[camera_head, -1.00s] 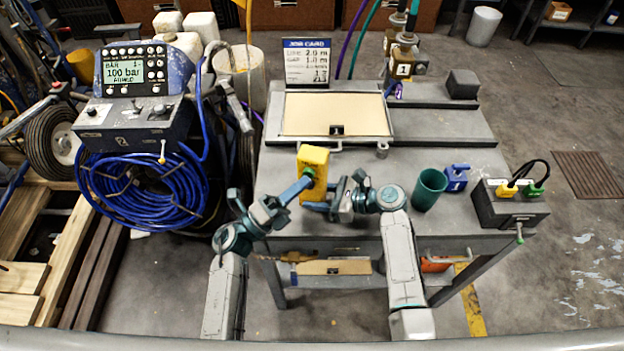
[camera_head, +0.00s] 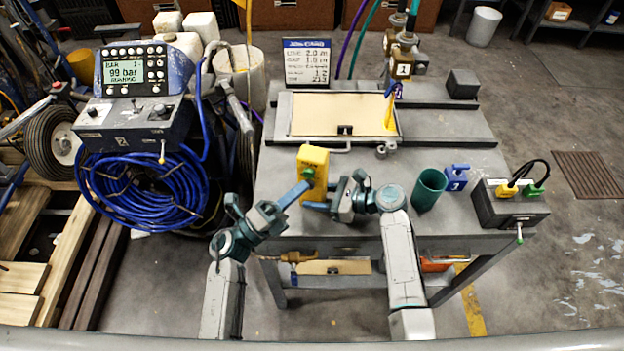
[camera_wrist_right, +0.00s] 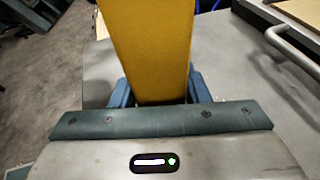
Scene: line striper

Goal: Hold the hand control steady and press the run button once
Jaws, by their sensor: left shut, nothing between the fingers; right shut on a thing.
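The hand control is a yellow box (camera_head: 314,162) with a green run button (camera_head: 308,173) on its face. It is held upright over the front of the grey bench. My right gripper (camera_head: 325,196) is shut on its lower part; the right wrist view shows the yellow body (camera_wrist_right: 150,50) between the blue fingers. My left gripper (camera_head: 300,191) is shut and empty, its tips just in front of and below the button; a small gap seems to show. The console screen (camera_head: 124,72) reads 99 bar and what looks like RUNNING.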

